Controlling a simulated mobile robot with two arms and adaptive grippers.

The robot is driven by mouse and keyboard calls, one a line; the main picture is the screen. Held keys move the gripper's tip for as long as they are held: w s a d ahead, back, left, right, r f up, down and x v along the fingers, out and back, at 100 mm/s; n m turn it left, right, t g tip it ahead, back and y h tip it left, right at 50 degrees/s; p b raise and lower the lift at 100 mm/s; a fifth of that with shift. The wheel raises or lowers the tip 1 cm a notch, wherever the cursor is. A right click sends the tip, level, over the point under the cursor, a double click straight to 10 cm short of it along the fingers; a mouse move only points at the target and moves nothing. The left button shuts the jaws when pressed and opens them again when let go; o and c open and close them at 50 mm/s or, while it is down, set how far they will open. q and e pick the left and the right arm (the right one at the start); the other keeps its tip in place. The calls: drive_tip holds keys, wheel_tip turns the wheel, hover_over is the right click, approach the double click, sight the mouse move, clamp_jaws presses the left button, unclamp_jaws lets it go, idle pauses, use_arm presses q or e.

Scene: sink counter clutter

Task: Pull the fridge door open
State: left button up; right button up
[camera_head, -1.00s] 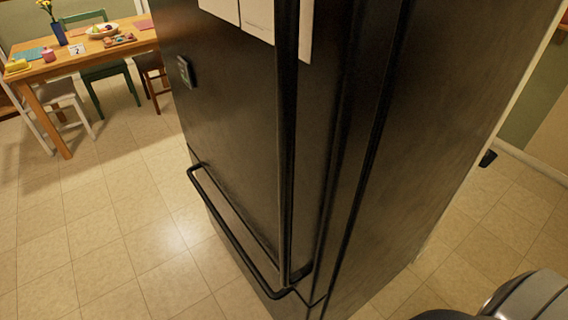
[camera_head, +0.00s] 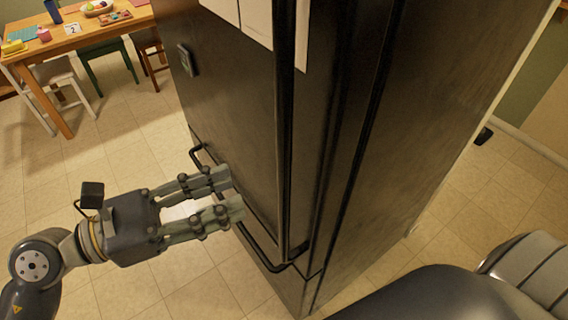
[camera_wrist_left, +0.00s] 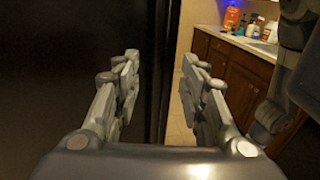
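The black fridge (camera_head: 245,120) stands in the middle of the head view, and its door looks shut. A long vertical handle (camera_head: 286,140) runs down the door near its right edge. A horizontal bar handle (camera_head: 262,262) crosses the lower drawer, partly hidden by my left gripper. My left gripper (camera_head: 230,193) is open and empty in front of the fridge, left of the vertical handle. In the left wrist view the fingers are spread, with a dark fridge surface (camera_wrist_left: 60,60) to the left and a dark vertical edge between them. My right gripper is not in view.
A wooden dining table (camera_head: 85,38) with chairs stands at the back left. Open tiled floor (camera_head: 90,165) lies left of the fridge. The left wrist view shows wooden cabinets (camera_wrist_left: 233,75) under a counter with bottles at the right.

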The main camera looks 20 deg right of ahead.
sight(284, 172)
use_arm(q)
drive_tip(key=d+p, duration=0.4)
drive_tip(key=d, duration=0.6)
drive_tip(key=shift+d, duration=0.25)
clamp_jaws()
